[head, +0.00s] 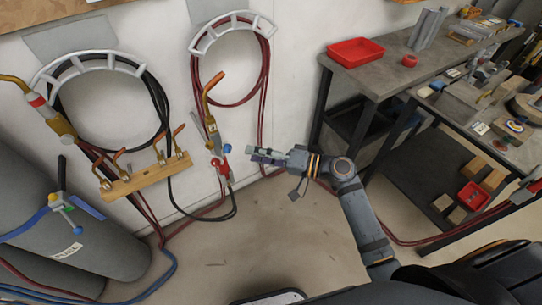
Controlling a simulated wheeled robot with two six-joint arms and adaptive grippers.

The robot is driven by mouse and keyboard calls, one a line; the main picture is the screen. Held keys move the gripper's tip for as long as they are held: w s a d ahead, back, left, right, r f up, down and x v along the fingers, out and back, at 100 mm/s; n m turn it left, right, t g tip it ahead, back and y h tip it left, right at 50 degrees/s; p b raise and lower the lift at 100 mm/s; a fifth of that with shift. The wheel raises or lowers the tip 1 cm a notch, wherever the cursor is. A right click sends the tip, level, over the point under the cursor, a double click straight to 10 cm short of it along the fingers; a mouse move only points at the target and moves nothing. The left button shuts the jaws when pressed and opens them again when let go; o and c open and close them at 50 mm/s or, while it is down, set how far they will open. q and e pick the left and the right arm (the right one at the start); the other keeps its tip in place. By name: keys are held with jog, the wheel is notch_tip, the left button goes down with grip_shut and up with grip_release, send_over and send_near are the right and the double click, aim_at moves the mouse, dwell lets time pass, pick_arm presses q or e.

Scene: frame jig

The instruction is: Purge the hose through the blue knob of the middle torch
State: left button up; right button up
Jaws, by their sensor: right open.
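The middle torch (212,130) hangs upright at the wall, with a bent copper tip at the top. Small blue parts (227,148) and red parts (224,168) show on its lower body; which blue part is the knob is hard to tell. My right gripper (253,155) is open, just to the right of the torch. It points left toward the blue parts, and a small gap appears between them. No contact can be made out.
Coiled hoses hang on two wall brackets (235,25). Another torch (52,118) is at the left, above grey cylinders (90,240). A wooden rack (145,177) holds copper tips. Benches with a red tray (355,50) stand at the right. Red hose crosses the floor.

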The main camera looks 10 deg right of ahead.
jog(key=v, duration=0.5)
jog(key=shift+s+d, duration=0.1)
dwell(0.3)
jog(key=w+d+f+m+h, duration=0.1)
jog(key=d+f+m+h, duration=0.15)
jog(key=f, duration=0.65)
jog(key=w+d+f+m+h, duration=0.1)
jog(key=d+f+h, duration=0.3)
jog(key=f, duration=0.4)
jog(key=s+d+f+g+h, duration=0.1)
jog(key=s+d+f+h, duration=0.25)
jog(key=f, duration=0.65)
jog(key=s+d+f+g+h, duration=0.15)
jog(key=s+d+f, duration=0.3)
jog(key=f, duration=0.55)
jog(key=s+f+n+g+h, duration=0.1)
jog(key=s+f, duration=0.4)
jog(key=s, duration=0.5)
jog(key=s+d+f+n+g+h+p, duration=0.1)
jog(key=s+f+n+g+h, duration=0.1)
jog(key=s+f, duration=0.4)
jog(key=s+d+f+n+g+h, duration=0.1)
jog(key=s+f+n, duration=0.2)
jog(key=s, duration=1)
notch_tip(320, 180, down, 3)
jog(key=shift+s+r+g, duration=0.1)
jog(key=shift+s+g, duration=0.25)
jog(key=shift+h, duration=0.25)
